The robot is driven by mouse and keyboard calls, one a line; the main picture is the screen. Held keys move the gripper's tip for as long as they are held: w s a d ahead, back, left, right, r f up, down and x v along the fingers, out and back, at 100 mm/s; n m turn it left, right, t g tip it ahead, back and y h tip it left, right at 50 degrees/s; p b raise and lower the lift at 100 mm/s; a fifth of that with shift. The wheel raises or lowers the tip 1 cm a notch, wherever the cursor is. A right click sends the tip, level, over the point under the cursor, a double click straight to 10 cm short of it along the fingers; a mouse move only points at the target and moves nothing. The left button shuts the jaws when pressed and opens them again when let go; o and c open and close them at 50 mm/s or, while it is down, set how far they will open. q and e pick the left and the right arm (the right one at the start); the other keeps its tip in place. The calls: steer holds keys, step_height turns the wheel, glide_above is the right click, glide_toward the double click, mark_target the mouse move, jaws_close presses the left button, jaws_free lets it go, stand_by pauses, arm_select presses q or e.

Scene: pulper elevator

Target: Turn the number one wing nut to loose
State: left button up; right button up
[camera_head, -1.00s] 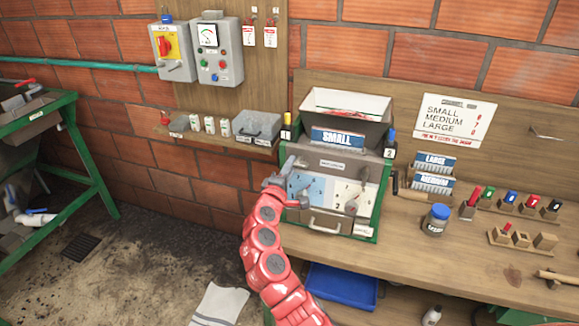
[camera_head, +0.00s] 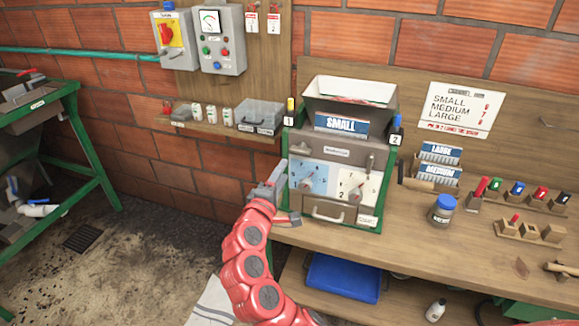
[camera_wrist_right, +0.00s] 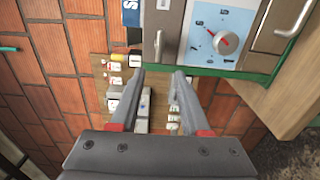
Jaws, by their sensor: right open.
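The grey machine (camera_head: 336,153) with a green frame stands at the left of the bench. Black tags sit at its two sides, the right one marked 2. In the right wrist view a small upright metal wing nut (camera_wrist_right: 158,45) sits on the grey panel, beside the blue dial (camera_wrist_right: 225,42). I take it for number one; in the head view I cannot make it out clearly. My right gripper (camera_head: 286,192) is open and empty at the machine's left front edge. In the wrist view its fingertips (camera_wrist_right: 160,73) straddle the nut's line, just short of it. My left gripper is out of view.
A shelf (camera_head: 205,130) with small boxes and a control box (camera_head: 218,40) hang on the wall left of the machine. A blue-lidded jar (camera_head: 442,210) and wooden blocks stand on the bench to the right. A drawer handle (camera_head: 325,215) projects below the dials.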

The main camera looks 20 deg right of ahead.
steer(key=b+v, duration=0.1)
steer(key=v, duration=0.6)
steer(key=shift+s+b, duration=0.25)
steer(key=shift+b, duration=0.1)
steer(key=shift+a, duration=0.1)
